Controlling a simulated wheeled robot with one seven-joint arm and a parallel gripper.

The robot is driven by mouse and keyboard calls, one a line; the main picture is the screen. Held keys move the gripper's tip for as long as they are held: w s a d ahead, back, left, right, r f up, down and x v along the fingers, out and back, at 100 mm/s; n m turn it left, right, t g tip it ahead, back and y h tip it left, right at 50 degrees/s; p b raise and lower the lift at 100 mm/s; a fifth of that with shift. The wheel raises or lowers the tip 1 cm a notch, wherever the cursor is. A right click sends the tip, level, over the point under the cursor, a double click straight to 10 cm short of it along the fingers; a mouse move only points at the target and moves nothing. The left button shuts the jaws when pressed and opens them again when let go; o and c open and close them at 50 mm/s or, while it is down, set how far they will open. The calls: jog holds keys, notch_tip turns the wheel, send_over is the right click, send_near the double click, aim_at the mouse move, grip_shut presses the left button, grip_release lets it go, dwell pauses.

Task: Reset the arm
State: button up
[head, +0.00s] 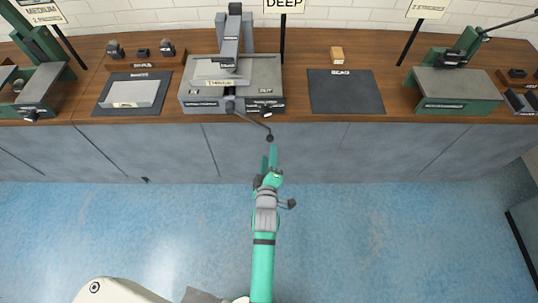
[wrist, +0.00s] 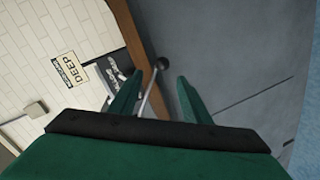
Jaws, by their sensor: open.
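My gripper (head: 270,158) is at the end of my green arm, in front of the counter's cabinets in the head view. It is open, with two green fingers apart and nothing between them that it holds. In the wrist view, my gripper (wrist: 155,98) shows both fingers spread. A lever with a dark round knob (wrist: 163,63) appears beyond and between them. In the head view, the lever's knob (head: 269,138) hangs over the counter's front edge, close to the fingertips. I cannot tell whether they touch.
The wooden counter (head: 295,118) bears a grey press (head: 260,80) under a "DEEP" sign (head: 284,4). Green presses (head: 455,85) stand at both sides. A dark mat (head: 345,92), a small wooden block (head: 337,53) and a tray (head: 132,93) lie between. The blue floor (head: 400,230) is clear.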

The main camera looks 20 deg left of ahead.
dwell(0.4)
jog(key=s+d+m+h, duration=0.1)
jog(key=s+d+m, duration=0.4)
jog(key=s, duration=0.4)
jog(key=s+d+m+h, duration=0.2)
jog(key=s+d+m, duration=0.1)
jog(key=s+d, duration=0.45)
jog(key=s+d+r+m+h, duration=0.1)
jog(key=s+d+r+m, duration=0.2)
jog(key=s, duration=0.6)
jog(key=s+d+r+m+t+h, duration=0.1)
jog(key=s+d+r+m, duration=0.2)
jog(key=s, duration=0.6)
notch_tip(320, 180, up, 4)
jog(key=m, duration=0.2)
jog(key=shift+d+m, duration=0.25)
jog(key=shift+m, duration=0.05)
